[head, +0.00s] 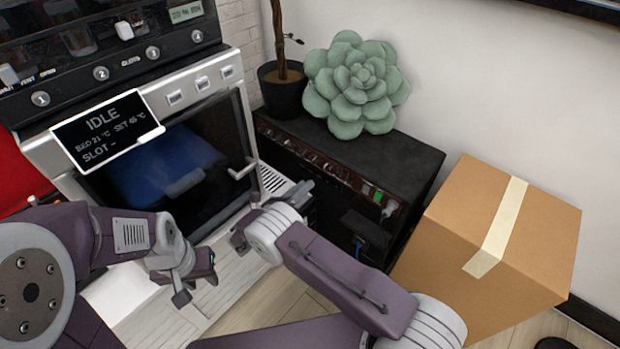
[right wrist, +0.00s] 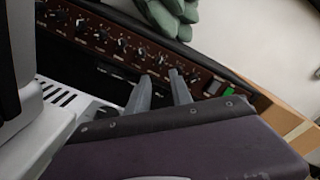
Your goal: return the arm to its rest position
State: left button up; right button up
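My left arm comes in from the left in the head view. Its gripper (head: 197,287) hangs in front of the machine's lower front, with its fingertips apart and nothing seen between them. My right arm reaches in from the bottom right in the head view. Its gripper is near the machine's right front corner, partly hidden by its own wrist. In the right wrist view the right gripper (right wrist: 162,90) shows two grey fingers with a gap between them and nothing held. Behind them is the black amplifier's knob panel (right wrist: 110,45).
A machine (head: 210,75) with an IDLE screen (head: 105,128) stands at the left. The black amplifier (head: 400,160) carries a green succulent-shaped cushion (head: 355,85) and a potted plant (head: 283,95). A taped cardboard box (head: 540,220) is at the right. Wooden floor (head: 265,310) shows between my arms.

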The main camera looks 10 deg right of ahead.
dwell(0.4)
jog(key=s+d+r+m+g+y, duration=0.1)
jog(key=s+d+m+g+y, duration=0.4)
jog(key=s+d+m+g, duration=0.85)
jog(key=s+a+r+m+t+y, duration=0.2)
jog(key=s+a+m+y, duration=0.15)
jog(key=s+m, duration=0.5)
jog(key=s+a+r+m+t+y, duration=0.25)
jog(key=s+m+y, duration=0.25)
jog(key=m, duration=0.7)
notch_tip(320, 180, up, 35)
jog(key=p, duration=3.5)
jog(key=shift+w+d+r+g, duration=0.15)
jog(key=shift+d+g, duration=0.05)
jog(key=shift+g, duration=0.2)
